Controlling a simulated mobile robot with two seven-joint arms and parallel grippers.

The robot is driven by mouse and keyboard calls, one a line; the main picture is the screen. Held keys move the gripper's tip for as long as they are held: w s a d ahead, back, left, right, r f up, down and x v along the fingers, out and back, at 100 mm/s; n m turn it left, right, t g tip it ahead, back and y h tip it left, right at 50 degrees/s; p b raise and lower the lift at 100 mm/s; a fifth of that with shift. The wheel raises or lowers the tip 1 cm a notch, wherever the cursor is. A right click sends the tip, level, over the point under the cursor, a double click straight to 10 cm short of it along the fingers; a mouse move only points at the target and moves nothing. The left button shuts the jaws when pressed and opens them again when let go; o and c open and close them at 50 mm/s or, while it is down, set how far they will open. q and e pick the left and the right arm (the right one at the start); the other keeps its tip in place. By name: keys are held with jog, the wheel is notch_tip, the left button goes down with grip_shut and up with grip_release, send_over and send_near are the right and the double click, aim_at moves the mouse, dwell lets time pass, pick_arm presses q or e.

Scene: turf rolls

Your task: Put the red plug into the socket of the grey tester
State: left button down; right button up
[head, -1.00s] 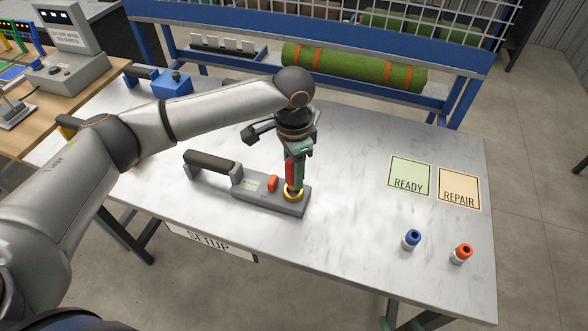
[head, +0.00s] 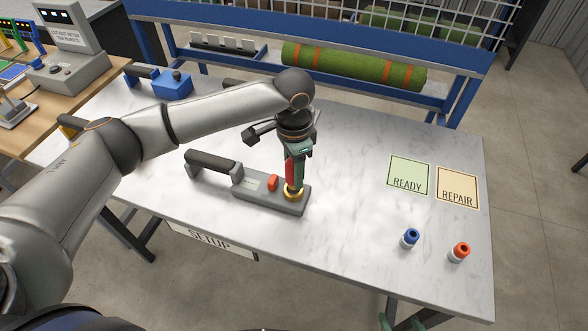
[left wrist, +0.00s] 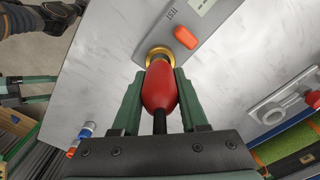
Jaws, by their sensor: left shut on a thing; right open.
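The grey tester (head: 255,188) lies on the white table, with a dark handle at its left end, an orange-red button and a brass-ringed socket (head: 293,195) near its right end. My left gripper (head: 293,180) is shut on the red plug (left wrist: 159,88), directly above the socket. In the left wrist view the plug's front end meets the brass ring (left wrist: 160,54). How deep it sits is hidden. A black cable end leaves the plug's back. My right gripper (left wrist: 38,88) shows at the left edge of the left wrist view, open and empty, away from the tester.
Green READY (head: 409,174) and cream REPAIR (head: 458,188) cards lie on the right of the table. A blue-topped (head: 410,238) and a red-topped (head: 459,252) small cylinder stand in front of them. A blue device (head: 172,84) is at the back left. The table's middle right is clear.

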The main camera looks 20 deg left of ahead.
pick_arm(q)
jog(key=shift+f, duration=1.7)
dwell(0.3)
jog(key=c, duration=0.8)
grip_release()
jog(key=o, duration=0.4)
jog(key=shift+o, duration=0.2)
jog(key=shift+s+f, duration=0.1)
notch_tip(320, 180, up, 13)
jog(key=shift+f+b, duration=0.1)
jog(key=shift+b, duration=0.2)
